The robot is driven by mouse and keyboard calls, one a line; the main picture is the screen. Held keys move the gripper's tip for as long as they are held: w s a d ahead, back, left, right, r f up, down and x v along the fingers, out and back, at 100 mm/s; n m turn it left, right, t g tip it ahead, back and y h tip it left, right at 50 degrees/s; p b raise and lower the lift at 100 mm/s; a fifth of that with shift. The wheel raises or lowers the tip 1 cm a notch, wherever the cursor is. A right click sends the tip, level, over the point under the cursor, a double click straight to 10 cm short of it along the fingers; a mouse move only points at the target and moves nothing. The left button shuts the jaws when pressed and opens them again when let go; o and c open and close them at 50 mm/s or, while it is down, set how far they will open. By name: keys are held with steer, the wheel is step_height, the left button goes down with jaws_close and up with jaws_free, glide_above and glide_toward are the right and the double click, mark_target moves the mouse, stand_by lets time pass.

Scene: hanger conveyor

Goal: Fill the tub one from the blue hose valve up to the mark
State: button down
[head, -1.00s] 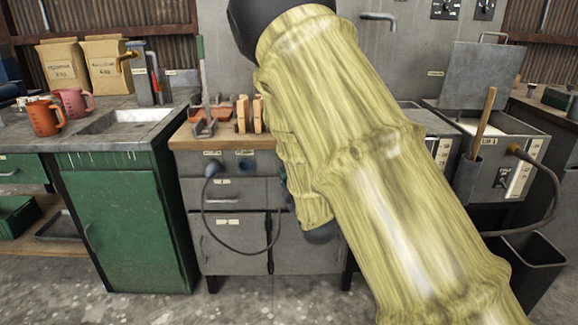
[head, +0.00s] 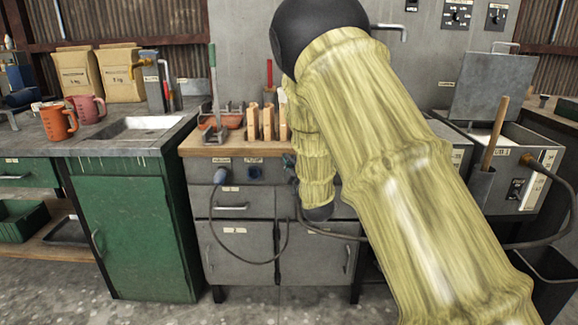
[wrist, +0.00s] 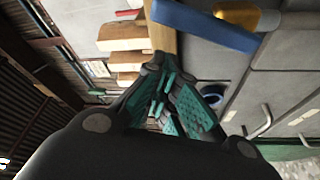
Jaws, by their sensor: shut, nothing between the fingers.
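A grey metal tub (head: 517,185) stands at the right in the head view, its small label seeming to read TUB 1. A white level gauge (head: 541,172) is on its front; the water level and mark are too small to read. A dark hose (head: 556,195) joins its front. In the wrist view a blue lever (wrist: 207,24) with a brass part (wrist: 238,15) lies just beyond my gripper; it may be the blue hose valve. My gripper (wrist: 160,82) is shut and empty, apart from the lever. My sleeved arm hides part of the bench in the head view.
Wooden blocks (head: 267,122) stand on the wooden bench top (head: 225,146), close to my gripper. A blue-ringed socket (wrist: 212,94) is on the cabinet front. A wooden handle (head: 495,130) leans by the tub. A sink (head: 135,127) and mugs (head: 58,122) are at left.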

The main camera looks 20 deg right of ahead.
steer(key=shift+s+d+f, duration=0.15)
steer(key=shift+d+f, duration=0.1)
steer(key=shift+d, duration=0.3)
steer(key=shift+s+d+f, duration=0.15)
steer(key=shift+d+f, duration=0.05)
steer(key=shift+d, duration=0.3)
